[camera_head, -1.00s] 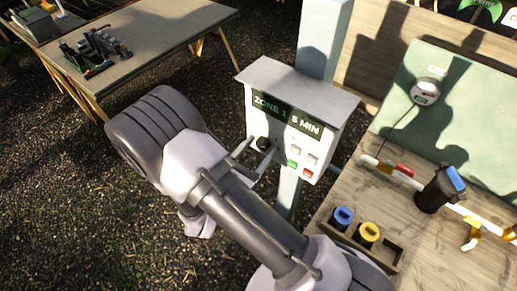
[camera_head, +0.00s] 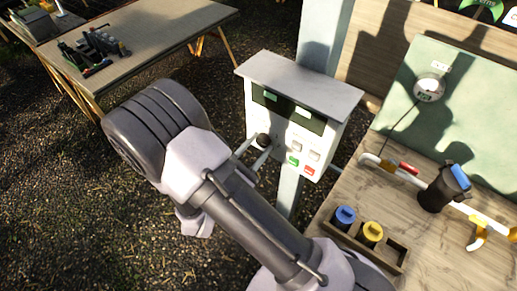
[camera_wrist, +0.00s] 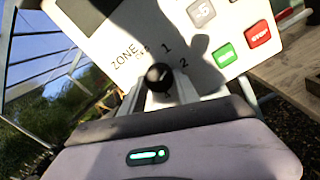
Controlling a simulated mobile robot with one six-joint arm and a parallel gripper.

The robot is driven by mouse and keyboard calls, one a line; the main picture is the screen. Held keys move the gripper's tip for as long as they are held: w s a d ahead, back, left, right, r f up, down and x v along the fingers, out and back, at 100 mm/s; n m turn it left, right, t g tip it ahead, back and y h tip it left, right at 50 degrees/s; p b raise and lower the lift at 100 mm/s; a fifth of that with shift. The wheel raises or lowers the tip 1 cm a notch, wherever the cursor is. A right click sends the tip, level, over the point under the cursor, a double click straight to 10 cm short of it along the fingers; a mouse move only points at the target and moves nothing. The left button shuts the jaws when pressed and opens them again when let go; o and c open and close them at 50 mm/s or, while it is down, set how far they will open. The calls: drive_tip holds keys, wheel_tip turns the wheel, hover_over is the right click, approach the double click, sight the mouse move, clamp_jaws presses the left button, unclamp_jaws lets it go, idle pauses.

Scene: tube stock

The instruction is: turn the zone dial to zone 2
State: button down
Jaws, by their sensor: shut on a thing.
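The zone dial is a round black knob (camera_head: 263,140) at the lower left of the grey control box (camera_head: 300,75). In the wrist view the knob (camera_wrist: 160,76) sits between the two fingers of my gripper (camera_wrist: 160,90), which is shut on it. The panel (camera_wrist: 110,42) carries the printed word ZONE and the numbers 1 and 2 around the knob. I cannot make out where the knob points. In the head view my gripper (camera_head: 257,150) reaches the knob from the lower left. The display (camera_head: 288,108) is dark with small pale patches and no readable text.
Grey buttons, a green button (camera_head: 293,161) and a red STOP button (camera_head: 308,170) lie right of the knob. A wooden bench at right holds a tray with blue (camera_head: 344,216) and yellow (camera_head: 372,233) capped pieces, a dark cup (camera_head: 437,193) and a white pipe.

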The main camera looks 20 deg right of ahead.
drive_tip(key=m+b, duration=0.3)
drive_tip(key=m, duration=0.2)
drive_tip(key=shift+m+b, duration=0.35)
drive_tip(key=shift+m, duration=0.05)
idle(0.4)
drive_tip(key=c, duration=0.9)
unclamp_jaws()
drive_tip(key=shift+a, duration=0.1)
drive_tip(key=p+v, duration=0.1)
drive_tip(key=v, duration=1.6)
drive_tip(key=shift+a+f, duration=0.2)
